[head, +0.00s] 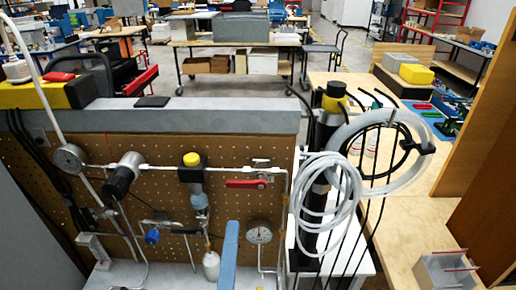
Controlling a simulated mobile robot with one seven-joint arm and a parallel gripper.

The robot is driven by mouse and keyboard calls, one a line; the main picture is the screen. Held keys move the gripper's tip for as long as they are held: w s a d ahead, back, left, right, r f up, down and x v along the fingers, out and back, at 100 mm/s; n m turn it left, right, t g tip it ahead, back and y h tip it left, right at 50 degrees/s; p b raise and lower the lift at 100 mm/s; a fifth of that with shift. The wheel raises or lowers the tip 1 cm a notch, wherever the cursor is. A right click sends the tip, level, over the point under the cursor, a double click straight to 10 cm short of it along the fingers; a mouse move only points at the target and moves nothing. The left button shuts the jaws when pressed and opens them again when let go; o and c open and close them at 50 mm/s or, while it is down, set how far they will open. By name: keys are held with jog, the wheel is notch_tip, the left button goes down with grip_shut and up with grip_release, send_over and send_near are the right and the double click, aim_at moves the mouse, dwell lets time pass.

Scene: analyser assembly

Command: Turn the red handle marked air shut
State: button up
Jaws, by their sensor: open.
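The red handle (246,184) is a flat lever on a small metal valve (265,174) on the pegboard panel, right of the middle. The lever lies about level and points left from the valve, just below the horizontal pipe (228,171) and roughly in line with it. Any marking on it is too small to read. Nothing touches the handle. My gripper is not in the head view.
A pressure gauge (68,158), a yellow-topped valve (191,173) and a lower gauge (259,234) share the pegboard (130,195). A pale blue bar (229,258) stands below the handle. Coiled clear tubing (330,195) and black cables crowd the right.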

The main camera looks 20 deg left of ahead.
aim_at(238, 186)
jog(key=shift+n+g, duration=0.3)
jog(key=shift+n, duration=0.3)
jog(key=p+x, duration=0.4)
jog(key=x, duration=0.8)
jog(key=shift+a+f, duration=0.1)
jog(key=shift+f, duration=0.05)
grip_shut()
